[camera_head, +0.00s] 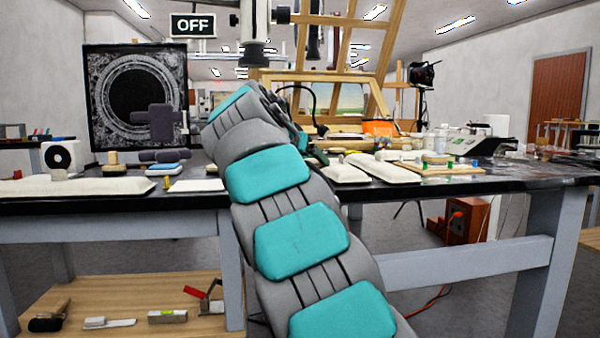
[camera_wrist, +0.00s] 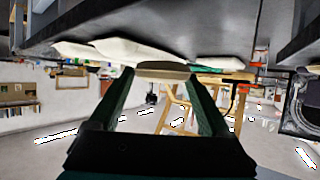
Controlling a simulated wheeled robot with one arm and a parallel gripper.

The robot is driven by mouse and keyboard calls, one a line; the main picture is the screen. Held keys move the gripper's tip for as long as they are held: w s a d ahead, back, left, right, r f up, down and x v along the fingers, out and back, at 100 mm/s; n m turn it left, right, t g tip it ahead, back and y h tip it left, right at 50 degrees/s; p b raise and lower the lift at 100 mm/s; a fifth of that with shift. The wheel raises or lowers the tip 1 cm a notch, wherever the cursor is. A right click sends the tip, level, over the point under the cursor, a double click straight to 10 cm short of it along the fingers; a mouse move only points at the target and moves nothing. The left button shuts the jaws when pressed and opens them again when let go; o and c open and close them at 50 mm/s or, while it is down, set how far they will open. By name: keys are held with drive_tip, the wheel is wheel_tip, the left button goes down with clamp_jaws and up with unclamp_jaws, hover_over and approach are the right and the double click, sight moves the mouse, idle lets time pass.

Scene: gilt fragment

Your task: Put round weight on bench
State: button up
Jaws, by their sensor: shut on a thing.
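The bench (camera_head: 490,183) has a dark top and grey-blue legs and spans the head view. In the wrist view, which is upside down, its dark top (camera_wrist: 125,22) fills the upper part. My gripper (camera_wrist: 161,74) shows there with two dark green fingers, shut on a flat tan-grey disc, the round weight (camera_wrist: 163,70), seen nearly edge-on. I cannot tell whether the weight touches the bench. In the head view my own arm hides the gripper and the held weight.
White padded bags (camera_head: 75,186) lie on the bench left, and more (camera_head: 382,168) lie right of my arm. A board with coloured pegs (camera_head: 438,168) is farther right. A dark panel with a round ornament (camera_head: 137,95) stands at the back left. A wooden shelf (camera_head: 130,285) holds tools below.

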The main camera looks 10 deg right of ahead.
drive_tip(key=shift+w+a+f+p, duration=0.1)
drive_tip(key=shift+w+a+p, duration=0.2)
drive_tip(key=shift+w, duration=0.5)
drive_tip(key=shift+w+a+p, duration=0.1)
drive_tip(key=shift+w+a, duration=0.25)
drive_tip(key=shift+w, duration=0.4)
drive_tip(key=shift+w, duration=0.15)
drive_tip(key=shift+f+b, duration=0.55)
drive_tip(key=shift+f, duration=1.25)
drive_tip(key=o, duration=1.6)
drive_tip(key=shift+c, duration=0.2)
drive_tip(key=v, duration=1.2)
